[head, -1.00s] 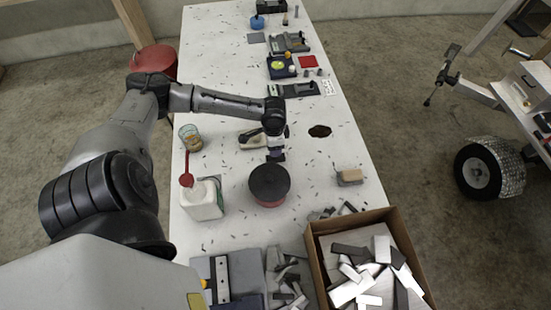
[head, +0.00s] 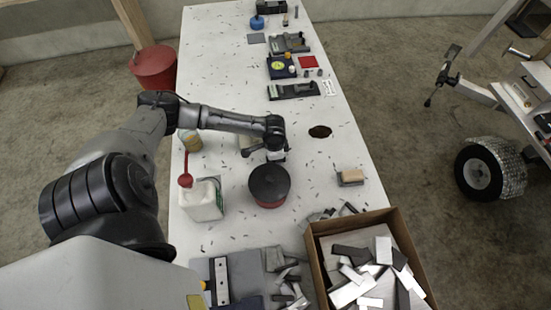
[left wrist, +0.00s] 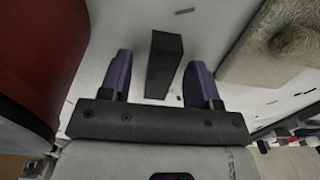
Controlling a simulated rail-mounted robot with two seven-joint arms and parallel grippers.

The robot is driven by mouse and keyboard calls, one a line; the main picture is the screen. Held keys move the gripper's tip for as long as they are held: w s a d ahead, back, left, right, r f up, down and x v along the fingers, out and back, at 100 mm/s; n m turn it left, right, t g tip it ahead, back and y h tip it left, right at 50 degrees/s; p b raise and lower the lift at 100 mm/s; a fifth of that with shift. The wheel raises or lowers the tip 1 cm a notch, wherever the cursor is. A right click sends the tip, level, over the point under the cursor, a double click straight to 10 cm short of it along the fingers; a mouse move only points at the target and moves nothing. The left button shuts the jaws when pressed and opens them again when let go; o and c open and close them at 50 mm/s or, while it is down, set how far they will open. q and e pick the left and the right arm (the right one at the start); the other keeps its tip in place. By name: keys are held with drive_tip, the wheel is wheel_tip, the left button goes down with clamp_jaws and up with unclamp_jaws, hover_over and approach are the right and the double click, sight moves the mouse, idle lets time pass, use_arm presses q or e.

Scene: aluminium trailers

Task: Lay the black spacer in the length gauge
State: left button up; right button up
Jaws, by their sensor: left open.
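The black spacer (left wrist: 164,62) is a dark rectangular block on the white table top. It stands between the two purple fingers of my left gripper (left wrist: 159,60) in the left wrist view, with a gap on both sides. My left gripper is open and points down. In the head view my left gripper (head: 276,156) is just behind the red tin, and its own wrist hides the spacer there. A long dark fixture (head: 293,91), possibly the length gauge, lies farther back on the table. My right gripper is not in view.
The red tin with a black lid (head: 269,184) is close to my gripper. A white bottle (head: 205,200) and a jar (head: 190,140) stand left. A wood-topped block (head: 350,176) and a dark hole (head: 320,132) are right. A cardboard box (head: 313,250) of metal offcuts is in front.

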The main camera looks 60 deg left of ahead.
use_arm(q)
clamp_jaws()
idle(0.4)
drive_tip(key=shift+r, duration=0.1)
